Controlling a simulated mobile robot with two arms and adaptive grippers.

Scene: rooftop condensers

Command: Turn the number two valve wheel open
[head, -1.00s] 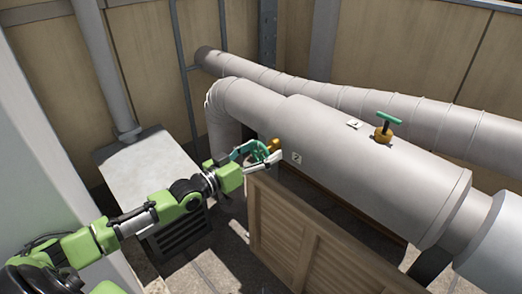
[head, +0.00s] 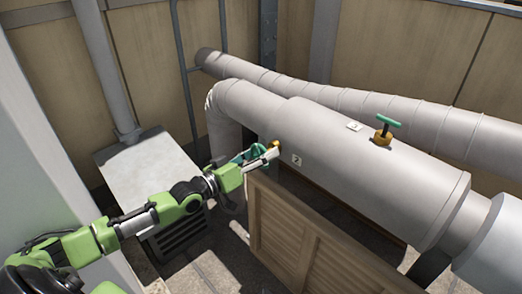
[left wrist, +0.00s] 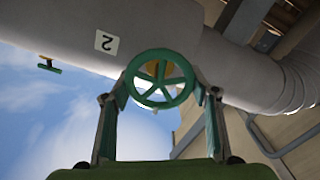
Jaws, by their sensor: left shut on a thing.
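The number two valve wheel (left wrist: 159,82) is a green spoked wheel on a yellow stem, at the side of the thick grey pipe (head: 345,165). A plate (left wrist: 107,41) marked 2 sits on the pipe beside it in the left wrist view; it also shows in the head view (head: 297,160). My left gripper (head: 262,156) is shut on the wheel, with one finger (left wrist: 110,115) and the other (left wrist: 213,115) on opposite sides of its rim. In the head view the gripper largely hides the wheel; the yellow valve body (head: 276,145) shows past the fingertips. My right gripper is out of view.
Another valve (head: 384,131) with a green handle stands on top of the pipe, with a label plate (head: 354,126) near it. A slatted wooden panel (head: 300,235) stands below the pipe, close to my left gripper. A pale box (head: 150,170) with a grille is at left.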

